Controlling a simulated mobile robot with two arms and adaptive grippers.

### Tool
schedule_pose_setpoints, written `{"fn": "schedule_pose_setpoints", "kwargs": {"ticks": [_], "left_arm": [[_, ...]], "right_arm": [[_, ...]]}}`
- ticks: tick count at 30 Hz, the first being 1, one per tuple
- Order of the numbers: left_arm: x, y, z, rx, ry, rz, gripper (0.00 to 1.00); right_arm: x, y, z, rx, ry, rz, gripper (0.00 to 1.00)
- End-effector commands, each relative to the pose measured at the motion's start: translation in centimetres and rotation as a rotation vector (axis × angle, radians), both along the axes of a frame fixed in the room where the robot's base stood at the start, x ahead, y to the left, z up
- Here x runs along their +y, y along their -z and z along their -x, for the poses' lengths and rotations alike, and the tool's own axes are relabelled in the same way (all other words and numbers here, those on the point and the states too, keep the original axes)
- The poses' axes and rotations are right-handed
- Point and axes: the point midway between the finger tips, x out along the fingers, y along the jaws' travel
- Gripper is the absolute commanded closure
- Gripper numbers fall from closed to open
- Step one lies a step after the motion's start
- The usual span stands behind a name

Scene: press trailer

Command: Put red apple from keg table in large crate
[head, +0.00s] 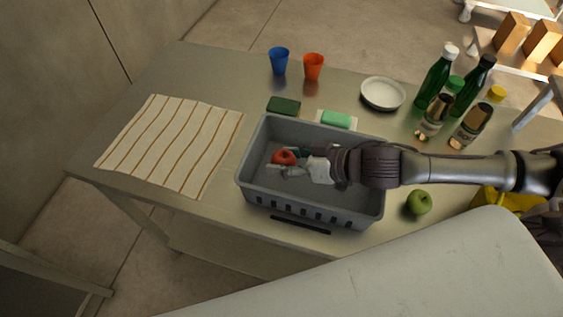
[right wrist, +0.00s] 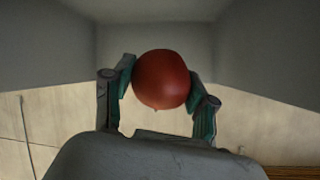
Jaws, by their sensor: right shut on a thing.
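The red apple (head: 284,157) is between the fingers of my right gripper (head: 288,163), over the inside of the large grey crate (head: 312,205). In the right wrist view the apple (right wrist: 161,79) sits between both fingertips of the right gripper (right wrist: 163,88), which is shut on it. Whether the apple touches the crate floor cannot be told. My right arm comes in from the right and covers part of the crate's right side. My left gripper is not in view.
A green apple (head: 419,202) lies right of the crate. A striped cloth (head: 172,145) lies left. Behind are a sponge (head: 336,119), a dark green block (head: 284,105), blue (head: 279,61) and orange cups (head: 313,66), and a plate (head: 383,94). Several bottles (head: 437,75) stand at right.

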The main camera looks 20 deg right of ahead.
Motion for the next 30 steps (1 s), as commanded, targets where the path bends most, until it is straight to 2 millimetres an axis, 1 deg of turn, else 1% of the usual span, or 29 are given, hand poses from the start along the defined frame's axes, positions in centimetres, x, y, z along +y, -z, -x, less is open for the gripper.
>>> {"fn": "schedule_pose_setpoints", "kwargs": {"ticks": [1, 3, 6, 8, 12, 16, 25, 29, 30], "left_arm": [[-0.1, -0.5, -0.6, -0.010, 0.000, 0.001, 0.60], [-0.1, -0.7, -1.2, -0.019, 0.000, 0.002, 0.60], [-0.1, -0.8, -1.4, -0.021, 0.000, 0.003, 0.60], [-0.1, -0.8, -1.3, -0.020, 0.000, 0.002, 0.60], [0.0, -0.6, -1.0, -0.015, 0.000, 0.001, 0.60], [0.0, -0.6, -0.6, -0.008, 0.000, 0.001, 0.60], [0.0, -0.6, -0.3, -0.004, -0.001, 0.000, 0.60], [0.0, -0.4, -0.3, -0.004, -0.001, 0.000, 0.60], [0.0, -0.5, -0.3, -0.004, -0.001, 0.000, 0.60]], "right_arm": [[0.1, 0.2, -1.0, -0.002, 0.000, -0.001, 0.79], [0.1, 0.8, -1.8, -0.001, 0.000, -0.001, 0.79], [0.2, 1.3, -2.5, -0.001, -0.001, -0.001, 0.79], [0.2, 1.8, -2.6, 0.000, -0.001, 0.000, 0.79], [0.2, 3.9, -2.5, 0.005, 0.000, -0.001, 0.79], [0.2, 5.4, -2.5, 0.003, 0.000, -0.002, 0.79], [0.1, 5.6, -2.6, 0.000, 0.001, -0.001, 0.79], [0.1, 6.0, -2.5, 0.001, 0.001, -0.001, 0.79], [0.1, 5.9, -2.5, 0.001, 0.000, -0.001, 0.36]]}}
